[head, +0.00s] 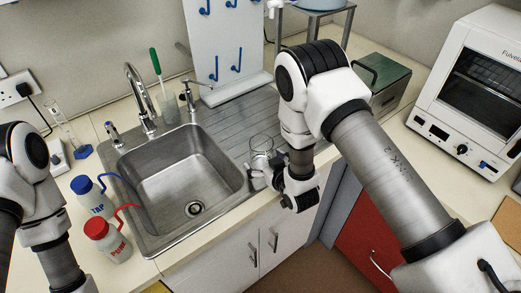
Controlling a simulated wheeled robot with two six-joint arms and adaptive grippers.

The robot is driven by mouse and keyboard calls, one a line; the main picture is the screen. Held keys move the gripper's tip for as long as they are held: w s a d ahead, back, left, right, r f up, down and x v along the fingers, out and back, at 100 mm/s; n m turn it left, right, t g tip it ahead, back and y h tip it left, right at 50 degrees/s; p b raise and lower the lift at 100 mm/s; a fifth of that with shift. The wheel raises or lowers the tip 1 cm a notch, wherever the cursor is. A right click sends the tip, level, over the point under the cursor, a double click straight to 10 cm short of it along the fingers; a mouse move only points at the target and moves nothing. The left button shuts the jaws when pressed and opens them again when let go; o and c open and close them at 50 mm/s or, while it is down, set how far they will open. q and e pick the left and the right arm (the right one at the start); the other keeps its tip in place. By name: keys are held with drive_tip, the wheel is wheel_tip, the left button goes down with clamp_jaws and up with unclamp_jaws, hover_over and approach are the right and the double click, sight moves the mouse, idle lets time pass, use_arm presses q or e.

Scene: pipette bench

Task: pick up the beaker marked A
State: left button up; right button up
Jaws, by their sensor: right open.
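A clear glass beaker (262,146) stands on the ribbed drainboard just right of the sink basin. No letter on it can be read at this size. My right gripper (259,176) is just in front of the beaker, low over the counter's front edge, with its fingers pointing left. It is open and holds nothing that I can see. Part of the beaker's lower side is close behind the fingers, and I cannot tell whether they touch it. My left arm shows at the left edge, but its gripper is out of view.
The steel sink (180,178) with its faucet (140,95) lies left of the beaker. Blue-capped (88,190) and red-capped (105,238) bottles stand left of the sink. A white pegboard (228,50) is behind, a green-lidded box (382,78) and white oven (475,90) right.

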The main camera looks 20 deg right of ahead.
drive_tip(key=shift+x, duration=0.75)
drive_tip(key=shift+s, duration=0.2)
drive_tip(key=shift+s+r, duration=0.15)
drive_tip(key=shift+s, duration=0.05)
drive_tip(key=c, duration=1)
drive_tip(key=shift+w, duration=0.1)
drive_tip(key=c, duration=0.3)
